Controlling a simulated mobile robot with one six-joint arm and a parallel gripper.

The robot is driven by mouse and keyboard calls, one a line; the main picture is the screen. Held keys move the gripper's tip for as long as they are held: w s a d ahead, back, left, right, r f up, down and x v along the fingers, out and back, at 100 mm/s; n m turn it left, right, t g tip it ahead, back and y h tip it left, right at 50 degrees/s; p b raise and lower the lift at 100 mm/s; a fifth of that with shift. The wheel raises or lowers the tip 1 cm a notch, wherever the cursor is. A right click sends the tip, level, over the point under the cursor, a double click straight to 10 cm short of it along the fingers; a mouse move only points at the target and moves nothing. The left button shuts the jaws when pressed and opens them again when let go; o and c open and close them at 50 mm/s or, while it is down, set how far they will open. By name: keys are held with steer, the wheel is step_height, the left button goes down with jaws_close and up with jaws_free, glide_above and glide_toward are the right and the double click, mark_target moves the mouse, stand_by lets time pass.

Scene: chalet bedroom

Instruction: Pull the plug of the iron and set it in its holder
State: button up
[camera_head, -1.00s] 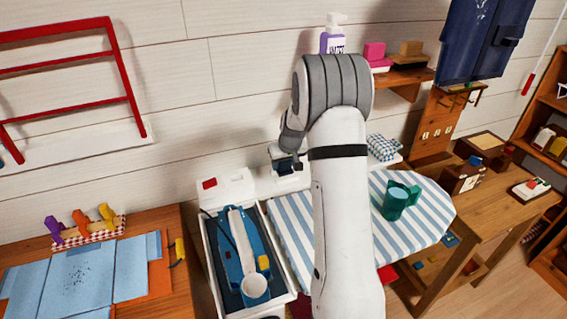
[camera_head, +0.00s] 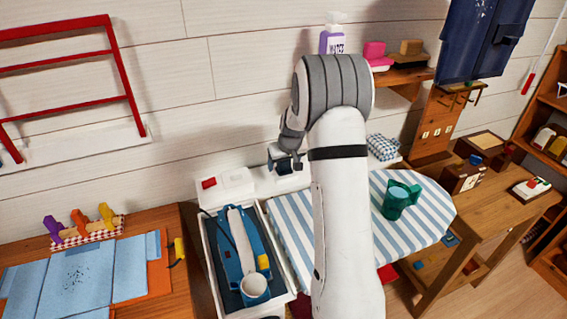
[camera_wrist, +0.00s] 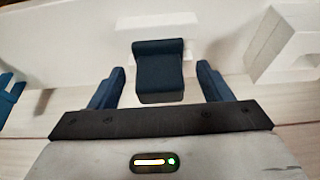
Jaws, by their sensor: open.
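The blue iron (camera_head: 236,250) with its white handle lies in a white-rimmed tray (camera_head: 209,262) left of the striped ironing board. In the wrist view a dark blue block (camera_wrist: 158,72), which looks like the plug, sits against a white plate on a white surface. My gripper (camera_wrist: 160,68) is open, with one blue finger on each side of the block and a gap on both sides. In the head view my gripper (camera_head: 287,162) is by the wall behind the board, partly hidden by my arm. I cannot make out the holder for certain.
A white box with a red switch (camera_head: 222,184) stands behind the tray. A white block (camera_wrist: 285,45) shows at the wrist view's upper right.

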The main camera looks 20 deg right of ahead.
steer(key=v, duration=0.8)
steer(key=s+a+r, duration=0.4)
steer(key=s+a, duration=0.1)
steer(key=s, duration=0.3)
steer(key=s+a+r, duration=0.3)
steer(key=s+a, duration=0.2)
steer(key=s, duration=0.4)
steer(key=s+a, duration=0.1)
steer(key=s, duration=0.7)
steer(key=s+a+g, duration=0.1)
steer(key=s+a, duration=0.1)
steer(key=s, duration=0.6)
steer(key=shift+s+a+f+g+b, duration=0.15)
steer(key=shift+s+a+g+b, duration=0.15)
steer(key=shift+b, duration=0.15)
steer(key=shift+c, duration=0.2)
